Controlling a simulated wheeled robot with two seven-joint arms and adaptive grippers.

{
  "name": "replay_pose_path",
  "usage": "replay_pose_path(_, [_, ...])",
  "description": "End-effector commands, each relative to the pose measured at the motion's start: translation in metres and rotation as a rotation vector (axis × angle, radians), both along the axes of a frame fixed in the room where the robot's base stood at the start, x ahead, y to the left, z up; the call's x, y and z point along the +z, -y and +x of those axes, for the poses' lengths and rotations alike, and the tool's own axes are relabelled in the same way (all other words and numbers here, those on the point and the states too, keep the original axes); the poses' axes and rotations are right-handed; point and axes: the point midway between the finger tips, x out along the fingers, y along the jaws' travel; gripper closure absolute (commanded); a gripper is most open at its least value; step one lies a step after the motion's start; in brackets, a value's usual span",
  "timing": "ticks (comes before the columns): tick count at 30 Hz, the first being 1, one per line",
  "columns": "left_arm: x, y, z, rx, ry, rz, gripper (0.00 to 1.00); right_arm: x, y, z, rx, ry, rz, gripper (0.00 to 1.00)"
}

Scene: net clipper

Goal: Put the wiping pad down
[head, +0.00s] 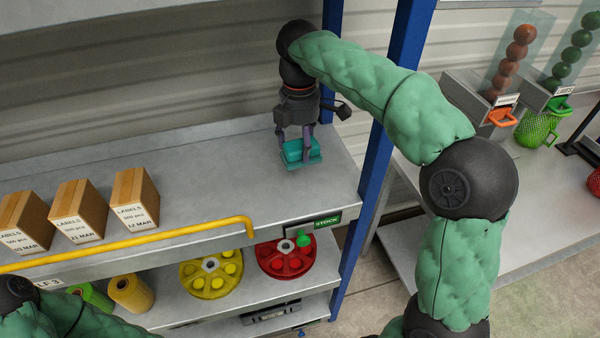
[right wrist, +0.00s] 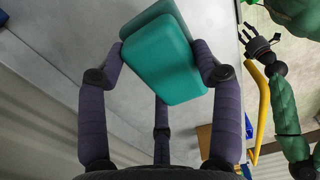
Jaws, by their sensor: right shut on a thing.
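The wiping pad (head: 303,157) is a teal block with a wider teal layer under it. It is at the right end of the grey upper shelf (head: 215,170). My right gripper (head: 296,140) points down and is shut on it. In the right wrist view, the pad (right wrist: 165,60) sits between the purple fingers of the right gripper (right wrist: 160,70). I cannot tell whether its underside touches the shelf. My left gripper (right wrist: 260,42) shows in the right wrist view, empty with its fingers spread. In the head view only part of my left arm shows.
Several label boxes (head: 80,210) stand on the shelf's left. A yellow rail (head: 150,241) runs along its front, and a STOCK sign (head: 327,221) is on its edge. A blue post (head: 375,130) stands close right. Yellow (head: 211,275) and red (head: 286,257) discs lie below. The shelf's middle is clear.

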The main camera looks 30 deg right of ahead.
Motion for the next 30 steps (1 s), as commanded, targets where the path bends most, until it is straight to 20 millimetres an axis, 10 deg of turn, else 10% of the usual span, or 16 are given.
replay_pose_path(15, [-0.026, 0.0, 0.0, 0.0, 0.001, 0.0, 0.6, -0.082, 0.001, 0.0, -0.001, -0.001, 0.0, 0.82])
replay_pose_path(28, [-0.027, 0.0, 0.0, 0.0, 0.001, 0.0, 0.6, -0.097, -0.001, -0.001, 0.002, -0.007, 0.0, 0.82])
replay_pose_path(29, [-0.027, 0.0, 0.0, 0.0, 0.001, 0.0, 0.6, -0.098, -0.001, -0.001, 0.002, -0.008, 0.0, 0.26])
replay_pose_path(30, [-0.027, 0.0, 0.0, 0.0, 0.001, 0.0, 0.6, -0.098, -0.001, -0.001, 0.002, -0.009, 0.0, 0.15])
